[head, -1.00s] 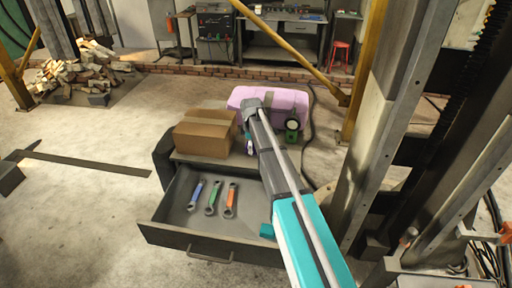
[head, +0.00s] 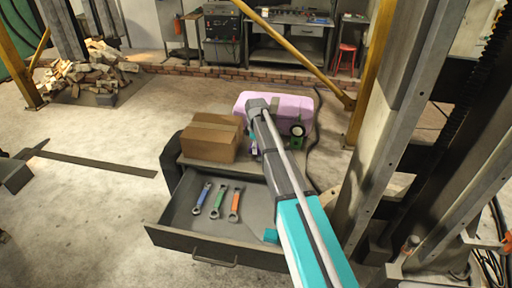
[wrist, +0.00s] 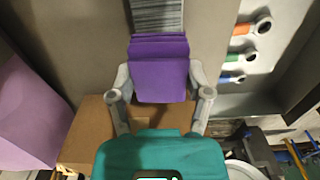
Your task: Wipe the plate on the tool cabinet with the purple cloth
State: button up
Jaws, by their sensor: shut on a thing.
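My gripper (wrist: 162,84) is shut on a folded purple cloth (wrist: 160,72), with one finger at each side of it. In the wrist view the cloth's far edge meets a grey striped plate (wrist: 157,14) on the beige top of the tool cabinet (wrist: 85,35). I cannot tell whether cloth and plate touch. In the head view my arm reaches over the cabinet (head: 195,165) and hides most of the plate area. A small bit of purple shows beside the arm there.
A cardboard box (head: 212,138) stands on the cabinet's left part. A lilac case (head: 285,103) is behind the arm. The open drawer (head: 218,246) juts out in front and holds a blue spanner (head: 201,198), a green spanner (head: 217,201) and an orange spanner (head: 235,205).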

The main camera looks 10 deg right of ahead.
jog(key=shift+r+p, duration=1.4)
jog(key=shift+r, duration=0.25)
jog(key=shift+r+p, duration=1.5)
jog(key=shift+d+f+b, duration=0.15)
jog(key=shift+f+b, duration=0.3)
jog(key=shift+b, duration=0.05)
jog(key=shift+a+f, duration=0.1)
jog(key=shift+a, duration=0.1)
jog(key=shift+f, duration=0.1)
